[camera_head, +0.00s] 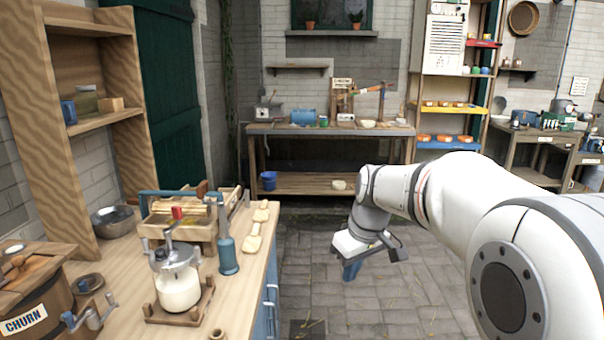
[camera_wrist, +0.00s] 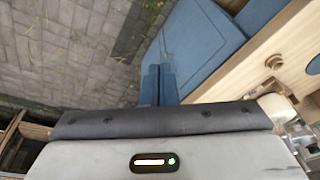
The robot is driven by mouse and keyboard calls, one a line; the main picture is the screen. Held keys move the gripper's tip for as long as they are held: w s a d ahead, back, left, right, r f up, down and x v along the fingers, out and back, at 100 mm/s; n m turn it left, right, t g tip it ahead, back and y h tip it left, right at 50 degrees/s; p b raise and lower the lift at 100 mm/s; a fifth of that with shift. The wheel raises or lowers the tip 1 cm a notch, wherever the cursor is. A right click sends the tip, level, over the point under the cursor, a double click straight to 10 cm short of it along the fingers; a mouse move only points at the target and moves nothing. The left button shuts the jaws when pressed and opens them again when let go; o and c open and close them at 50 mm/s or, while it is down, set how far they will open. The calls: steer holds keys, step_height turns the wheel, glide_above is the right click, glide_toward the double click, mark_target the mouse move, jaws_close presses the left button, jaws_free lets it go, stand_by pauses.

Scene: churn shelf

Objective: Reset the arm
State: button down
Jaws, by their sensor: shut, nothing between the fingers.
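My gripper (camera_head: 351,270) hangs at the end of my white arm over the paved floor, to the right of the wooden workbench (camera_head: 262,222). Its blue fingers point down. In the wrist view the two blue fingers (camera_wrist: 159,84) lie side by side with nothing between them. The gripper is shut and empty. It touches nothing that I can see.
The workbench holds a glass jar churn (camera_head: 178,287), a wooden churn marked CHURN (camera_head: 30,310) and a metal bowl (camera_head: 115,220). A blue cabinet front (camera_wrist: 196,45) shows close to the fingers. The paved floor (camera_head: 310,265) is open. A back table (camera_head: 330,130) stands beyond.

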steer(key=s+d+r+m+p, duration=0.1)
steer(key=s+d+m+p, duration=0.1)
steer(key=s, duration=0.8)
steer(key=s+d+m+h+p, duration=0.1)
steer(key=s+d+m+p, duration=0.2)
steer(key=s, duration=0.8)
steer(key=shift+s+r+m+t+h+p, duration=0.15)
steer(key=shift+r+m+t+h+p, duration=0.25)
steer(key=shift+m, duration=0.5)
steer(key=shift+f, duration=0.1)
